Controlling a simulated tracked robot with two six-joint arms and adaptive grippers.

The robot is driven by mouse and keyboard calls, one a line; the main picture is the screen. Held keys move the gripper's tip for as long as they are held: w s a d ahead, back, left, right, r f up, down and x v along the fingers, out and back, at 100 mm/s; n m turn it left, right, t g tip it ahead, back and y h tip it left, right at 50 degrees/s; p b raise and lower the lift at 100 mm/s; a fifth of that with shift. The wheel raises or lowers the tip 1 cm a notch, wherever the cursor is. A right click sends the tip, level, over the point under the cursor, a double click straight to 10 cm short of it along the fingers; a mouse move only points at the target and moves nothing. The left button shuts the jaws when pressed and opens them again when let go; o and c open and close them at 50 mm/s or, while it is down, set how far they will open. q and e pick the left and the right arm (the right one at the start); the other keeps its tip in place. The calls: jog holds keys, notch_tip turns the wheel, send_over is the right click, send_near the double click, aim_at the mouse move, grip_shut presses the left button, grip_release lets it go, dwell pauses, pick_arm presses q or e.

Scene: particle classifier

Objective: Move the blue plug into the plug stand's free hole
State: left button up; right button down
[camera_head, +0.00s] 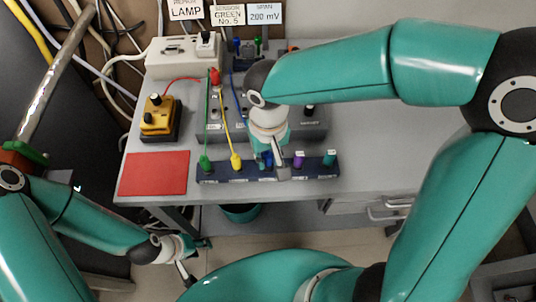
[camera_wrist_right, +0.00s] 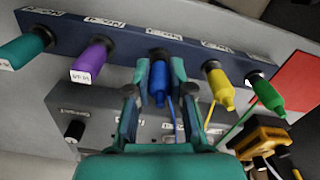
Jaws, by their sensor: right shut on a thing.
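The plug stand (camera_head: 250,176) is a long dark blue bar at the table's front edge; it also shows in the right wrist view (camera_wrist_right: 100,38). My right gripper (camera_wrist_right: 159,80) is shut on the blue plug (camera_wrist_right: 158,85), whose end is at the stand's middle hole. I cannot tell how deep it sits. In the head view my right gripper (camera_head: 270,157) partly hides the blue plug. Green (camera_wrist_right: 267,94), yellow (camera_wrist_right: 221,88), purple (camera_wrist_right: 93,61) and teal (camera_wrist_right: 24,49) plugs stand along the bar. My left gripper (camera_head: 199,259) is open and empty, low in front of the table.
A grey device box (camera_head: 312,128) stands behind the plug stand. A red mat (camera_head: 153,173) lies left of the stand, with a yellow device (camera_head: 158,118) behind it. Green and yellow cables run to their plugs. The table's right side (camera_head: 390,160) is clear.

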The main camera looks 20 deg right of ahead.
aim_at(268, 155)
jog(key=shift+f+b, duration=0.35)
jog(key=shift+f, duration=0.1)
jog(key=c, duration=1)
grip_release()
jog(key=shift+o, duration=0.2)
jog(key=shift+r, duration=0.1)
notch_tip(268, 155, up, 12)
jog(key=shift+f, duration=0.1)
